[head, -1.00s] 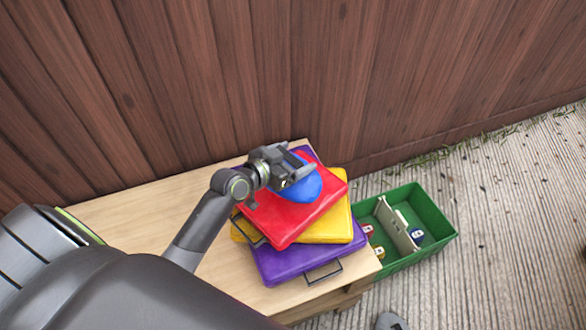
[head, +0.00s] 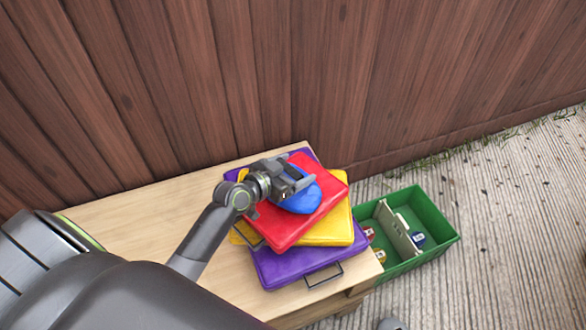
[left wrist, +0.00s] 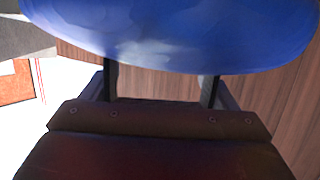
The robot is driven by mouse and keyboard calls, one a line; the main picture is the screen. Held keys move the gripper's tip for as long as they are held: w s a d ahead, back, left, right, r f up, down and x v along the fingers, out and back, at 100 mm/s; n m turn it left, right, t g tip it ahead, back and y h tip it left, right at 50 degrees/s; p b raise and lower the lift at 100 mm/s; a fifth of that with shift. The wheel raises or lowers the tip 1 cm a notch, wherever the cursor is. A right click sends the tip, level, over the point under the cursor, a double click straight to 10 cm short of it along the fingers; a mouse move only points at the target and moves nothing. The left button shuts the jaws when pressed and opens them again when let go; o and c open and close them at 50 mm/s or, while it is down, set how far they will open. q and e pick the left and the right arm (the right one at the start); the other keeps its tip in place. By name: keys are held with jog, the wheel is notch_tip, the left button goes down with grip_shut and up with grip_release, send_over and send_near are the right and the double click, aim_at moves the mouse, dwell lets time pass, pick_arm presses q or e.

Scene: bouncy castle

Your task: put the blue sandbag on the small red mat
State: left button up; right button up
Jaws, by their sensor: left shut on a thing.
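The blue sandbag (head: 300,200) is held by my left gripper (head: 297,186), which is shut on it. In the head view the bag overlaps the middle of the small red mat (head: 300,224). I cannot tell whether it touches the mat or hangs just above it. The red mat lies askew on top of a stack. In the left wrist view the blue sandbag (left wrist: 180,35) fills the top, beyond the two dark fingers of the left gripper (left wrist: 162,85). The gripper hides part of the bag and mat in the head view. My right gripper is not in view.
Under the red mat lie a yellow mat (head: 335,226) and a purple mat (head: 285,268) with dark handles. The stack sits on a wooden bench (head: 130,215) against a plank wall (head: 200,90). A divided green crate (head: 433,218) with small items stands at the right. The bench's left is clear.

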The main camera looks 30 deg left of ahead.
pick_arm(q)
jog(key=o, duration=2)
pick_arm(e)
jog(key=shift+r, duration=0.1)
pick_arm(q)
jog(key=shift+r, duration=0.15)
jog(key=p+v, duration=0.1)
jog(key=v, duration=1.1)
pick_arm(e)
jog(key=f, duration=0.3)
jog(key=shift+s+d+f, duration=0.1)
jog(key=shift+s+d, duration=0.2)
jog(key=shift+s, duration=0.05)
